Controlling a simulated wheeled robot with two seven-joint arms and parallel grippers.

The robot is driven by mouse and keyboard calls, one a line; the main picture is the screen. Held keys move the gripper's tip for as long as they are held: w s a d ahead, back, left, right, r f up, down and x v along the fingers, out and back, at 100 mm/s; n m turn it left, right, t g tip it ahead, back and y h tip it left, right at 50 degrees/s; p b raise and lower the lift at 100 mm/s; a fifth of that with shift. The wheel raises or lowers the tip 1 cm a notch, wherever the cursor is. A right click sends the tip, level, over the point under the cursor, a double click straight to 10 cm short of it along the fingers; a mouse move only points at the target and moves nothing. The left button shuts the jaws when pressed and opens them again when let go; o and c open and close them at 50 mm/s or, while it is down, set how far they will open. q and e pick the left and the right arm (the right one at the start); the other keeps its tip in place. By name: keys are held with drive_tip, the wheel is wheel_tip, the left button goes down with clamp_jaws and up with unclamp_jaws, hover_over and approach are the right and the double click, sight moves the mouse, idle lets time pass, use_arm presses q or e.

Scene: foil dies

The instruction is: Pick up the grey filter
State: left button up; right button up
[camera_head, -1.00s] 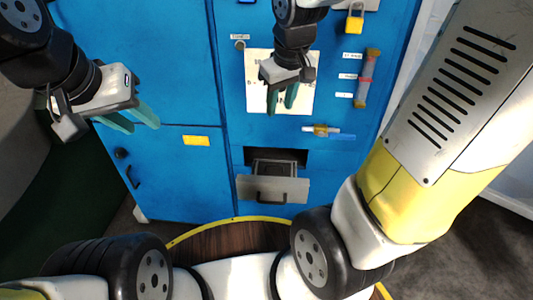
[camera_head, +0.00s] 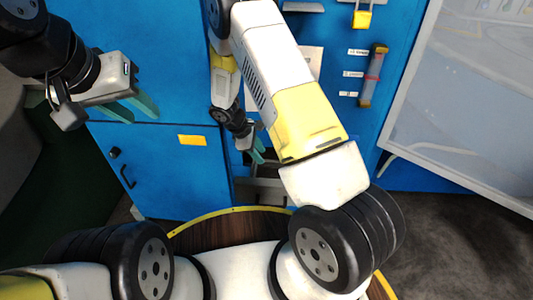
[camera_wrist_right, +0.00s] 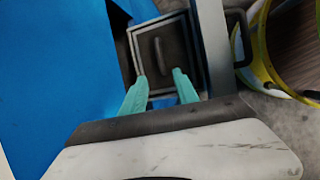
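The grey filter (camera_wrist_right: 158,52) is a square grey block with a curved handle, sitting in an open slot of the blue cabinet in the right wrist view. In the head view my right arm largely hides it. My right gripper (camera_wrist_right: 160,78) is open, its two teal fingers pointing at the filter from just outside the slot. I cannot tell whether they touch it. The right gripper also shows in the head view (camera_head: 258,156), partly hidden. My left gripper (camera_head: 143,114) is open and empty in front of the cabinet at the left.
The slot's lowered grey flap (camera_head: 262,191) has its own handle (camera_wrist_right: 238,38). The blue cabinet (camera_head: 165,175) carries a yellow label (camera_head: 192,140), a tube (camera_head: 372,76) and a yellow padlock (camera_head: 362,19). A pale panel (camera_head: 470,95) stands at the right. A yellow-edged round platform (camera_head: 225,238) lies below.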

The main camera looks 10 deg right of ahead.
sight(269, 166)
drive_tip(key=x, duration=0.7)
drive_tip(key=shift+s+d+f, duration=0.15)
drive_tip(key=shift+s+d, duration=0.15)
drive_tip(key=shift+d, duration=0.1)
clamp_jaws()
idle(1.0)
